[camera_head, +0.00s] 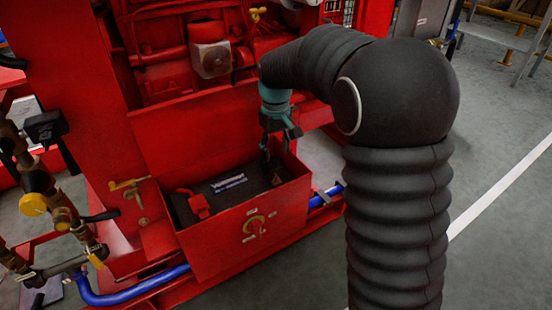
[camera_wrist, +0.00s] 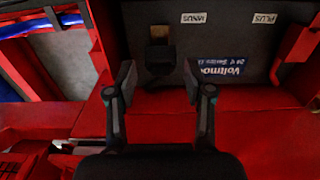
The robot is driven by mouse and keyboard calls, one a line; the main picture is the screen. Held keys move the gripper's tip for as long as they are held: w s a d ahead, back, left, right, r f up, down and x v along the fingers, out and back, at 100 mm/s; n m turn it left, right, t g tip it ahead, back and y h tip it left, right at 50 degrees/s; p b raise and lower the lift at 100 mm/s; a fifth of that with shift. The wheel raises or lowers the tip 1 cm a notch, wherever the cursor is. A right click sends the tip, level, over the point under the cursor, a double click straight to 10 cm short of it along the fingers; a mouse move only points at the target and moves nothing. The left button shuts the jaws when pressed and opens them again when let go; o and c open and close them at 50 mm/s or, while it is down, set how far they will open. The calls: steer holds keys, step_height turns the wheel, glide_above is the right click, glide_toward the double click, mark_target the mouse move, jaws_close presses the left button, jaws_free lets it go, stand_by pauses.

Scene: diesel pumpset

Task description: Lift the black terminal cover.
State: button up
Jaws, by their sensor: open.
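The black terminal cover (camera_wrist: 160,60) is a small dark block on the black battery (camera_wrist: 229,75), with a tan piece at its top edge in the wrist view. My gripper (camera_wrist: 158,80) is open, its two fingers apart on either side of the cover's near end. I cannot tell whether a finger touches it. In the head view my gripper (camera_head: 279,136) points down over the right end of the battery (camera_head: 222,187). The cover is hard to make out there, dark against the battery and close under the fingers.
The battery sits in a red box (camera_head: 252,232) with its lid (camera_head: 200,130) raised behind. A red terminal cover (camera_head: 198,203) is at the battery's left end. Box walls stand close around my gripper.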

mark_target(271, 163)
steer(key=shift+f, duration=1.35)
jaws_close()
